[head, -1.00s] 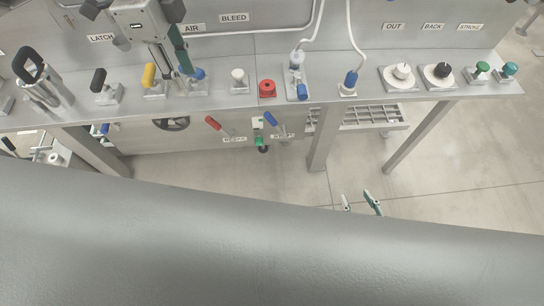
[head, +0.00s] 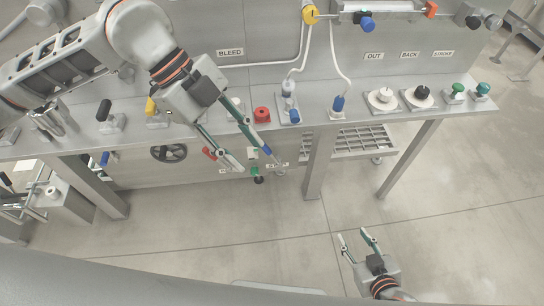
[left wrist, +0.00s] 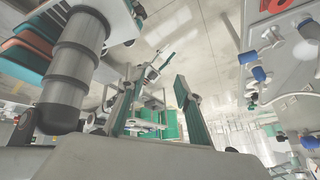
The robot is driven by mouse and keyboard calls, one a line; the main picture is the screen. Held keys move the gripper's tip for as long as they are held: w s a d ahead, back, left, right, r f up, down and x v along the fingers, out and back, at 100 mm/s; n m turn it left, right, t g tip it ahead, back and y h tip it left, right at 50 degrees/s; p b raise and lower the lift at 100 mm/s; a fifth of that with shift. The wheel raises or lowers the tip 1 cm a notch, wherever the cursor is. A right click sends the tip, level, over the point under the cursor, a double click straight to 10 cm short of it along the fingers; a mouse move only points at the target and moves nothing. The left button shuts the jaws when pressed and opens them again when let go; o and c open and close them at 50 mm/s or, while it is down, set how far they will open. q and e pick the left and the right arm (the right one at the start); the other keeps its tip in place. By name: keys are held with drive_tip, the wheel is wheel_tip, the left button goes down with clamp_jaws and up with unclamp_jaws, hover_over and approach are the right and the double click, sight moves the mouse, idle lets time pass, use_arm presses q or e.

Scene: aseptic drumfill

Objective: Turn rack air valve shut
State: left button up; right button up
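My left gripper (head: 256,165) is open and empty in front of the bench edge, pointing down at the small valves under it. A blue lever (head: 267,152) is partly covered by the right finger. Their small labels are too small to read, so I cannot tell which is the rack air valve. In the left wrist view the two fingers (left wrist: 158,78) stand apart with nothing gripped. My right gripper (head: 353,236) is open and empty, low over the floor.
The steel bench carries a yellow handle (head: 151,106), a black handle (head: 104,110), a red button (head: 262,114) and two dials (head: 382,98). A dark handwheel (head: 169,153) and a green knob (head: 255,171) sit below its edge. The floor in front is clear.

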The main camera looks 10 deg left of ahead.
use_arm(q)
drive_tip(key=s+d+r+m+g+h, duration=0.1)
drive_tip(key=s+d+r+m+h, duration=0.1)
drive_tip(key=d, duration=0.4)
drive_tip(key=shift+s+r+m+h, duration=0.15)
drive_tip(key=shift+s+m+h, duration=0.15)
drive_tip(key=shift+s+h, duration=0.2)
